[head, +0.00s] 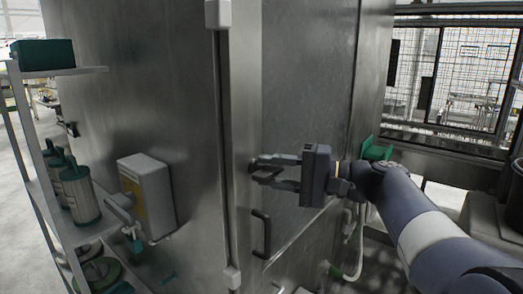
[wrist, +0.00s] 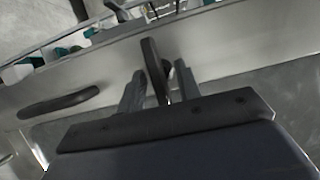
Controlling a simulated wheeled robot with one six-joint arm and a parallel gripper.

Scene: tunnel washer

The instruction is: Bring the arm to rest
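My gripper (head: 262,170) reaches leftward to the steel door edge of the washer in the head view. Its two fingers are spread, one above the other. In the wrist view, a dark upper handle (wrist: 154,66) stands between the fingers of my gripper (wrist: 160,70), with narrow gaps seeming to show on both sides. Whether a finger touches it I cannot tell. My arm (head: 405,210) is stretched out from the lower right.
A second dark handle (head: 261,233) sits below my gripper on the steel washer (head: 310,80). A shelf (head: 92,71) with a green box (head: 43,54) and canisters (head: 78,193) stands at left. A grey box (head: 148,190) is mounted on the washer's left face.

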